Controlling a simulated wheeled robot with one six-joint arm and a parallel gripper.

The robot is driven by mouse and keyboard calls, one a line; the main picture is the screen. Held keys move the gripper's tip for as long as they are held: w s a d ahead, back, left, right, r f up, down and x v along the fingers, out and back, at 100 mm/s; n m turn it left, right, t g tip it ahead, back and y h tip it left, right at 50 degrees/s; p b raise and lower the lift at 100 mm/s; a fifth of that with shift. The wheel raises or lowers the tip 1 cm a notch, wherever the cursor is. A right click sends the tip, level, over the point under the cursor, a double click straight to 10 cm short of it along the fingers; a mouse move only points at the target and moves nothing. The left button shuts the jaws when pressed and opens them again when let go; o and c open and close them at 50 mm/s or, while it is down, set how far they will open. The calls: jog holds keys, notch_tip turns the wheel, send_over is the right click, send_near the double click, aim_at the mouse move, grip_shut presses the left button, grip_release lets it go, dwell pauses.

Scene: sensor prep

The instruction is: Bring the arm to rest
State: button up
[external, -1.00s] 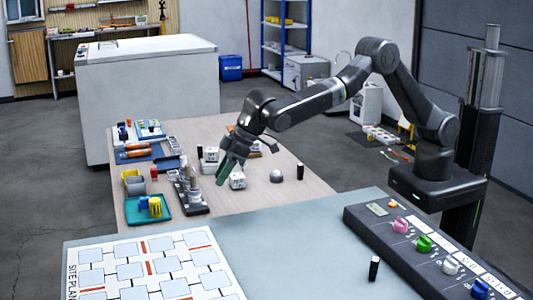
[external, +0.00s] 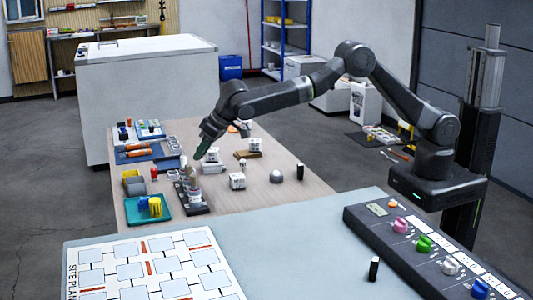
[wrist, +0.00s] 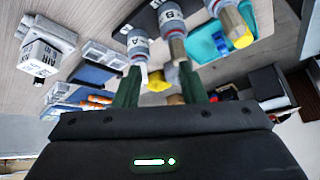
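Bottles with grey-white caps show there beyond the fingertips, one marked A (wrist: 138,45) and one marked B (wrist: 171,22). I cannot tell how far the fingertips are from them. My arm is stretched out to the left from its base, with the elbow raised.
In front are a site plan board (external: 150,268) and a knob panel (external: 415,245). The air above the table is clear.

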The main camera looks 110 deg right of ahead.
jog(key=s+d+m+h, duration=0.1)
jog(key=s+d+m, duration=0.1)
jog(key=d, duration=0.9)
jog(key=shift+d+f+m+g, duration=0.2)
jog(key=shift+d+m+g, duration=0.15)
jog(key=shift+m+g, duration=0.05)
dwell(0.5)
